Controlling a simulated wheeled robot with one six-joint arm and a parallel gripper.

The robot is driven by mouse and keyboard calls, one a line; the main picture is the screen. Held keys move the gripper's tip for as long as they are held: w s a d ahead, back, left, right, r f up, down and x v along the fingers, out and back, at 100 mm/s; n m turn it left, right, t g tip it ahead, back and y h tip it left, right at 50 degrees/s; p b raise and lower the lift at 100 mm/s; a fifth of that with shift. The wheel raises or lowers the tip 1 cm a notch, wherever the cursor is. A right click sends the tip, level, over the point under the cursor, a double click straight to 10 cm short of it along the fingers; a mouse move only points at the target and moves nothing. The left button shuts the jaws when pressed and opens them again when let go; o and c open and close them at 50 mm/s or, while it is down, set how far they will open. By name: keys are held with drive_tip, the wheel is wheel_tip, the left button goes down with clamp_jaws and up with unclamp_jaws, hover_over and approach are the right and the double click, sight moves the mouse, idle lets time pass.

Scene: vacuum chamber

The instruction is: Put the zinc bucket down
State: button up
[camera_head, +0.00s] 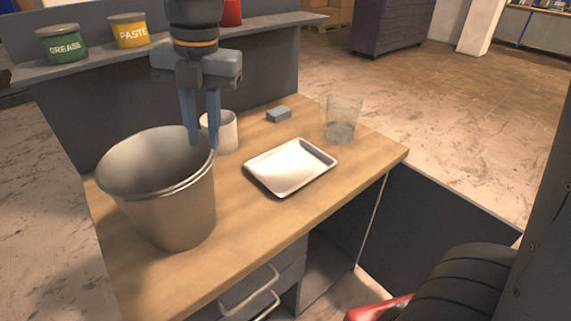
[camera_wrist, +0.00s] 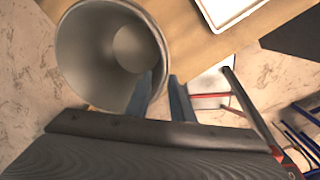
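The zinc bucket (camera_head: 178,215) is a grey tapered pail, upright and empty, at the left front of the wooden workbench. It appears to rest on the bench top. In the wrist view I look down into the bucket (camera_wrist: 85,55). My gripper (camera_head: 204,147) points down at the bucket's right rim. One blue finger is inside the rim and the other just outside it. In the wrist view a clear gap shows between the fingertips (camera_wrist: 163,77), wider than the thin rim, so the gripper looks open around it.
A white mug (camera_head: 226,133) stands close behind the bucket. A metal tray (camera_head: 290,167), a grey-blue block (camera_head: 279,115) and a glass (camera_head: 342,120) are to the right. A shelf behind holds a grease tin (camera_head: 62,44) and a paste tin (camera_head: 129,31). Bare wood lies between bucket and tray.

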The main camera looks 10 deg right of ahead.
drive_tip(key=s+d+f+m, duration=0.1)
drive_tip(key=d+f+m, duration=0.4)
drive_tip(key=d+m, duration=0.3)
drive_tip(key=s+d+f+m, duration=0.2)
drive_tip(key=d+f+m, duration=0.4)
drive_tip(key=m, duration=0.8)
drive_tip(key=s+d+f+m+h, duration=0.1)
drive_tip(key=d+f+m, duration=0.4)
drive_tip(key=d+m, duration=0.5)
drive_tip(key=shift+s+d+f+m+t, duration=0.15)
drive_tip(key=shift+s+d+m+t, duration=0.25)
drive_tip(key=shift+s, duration=0.3)
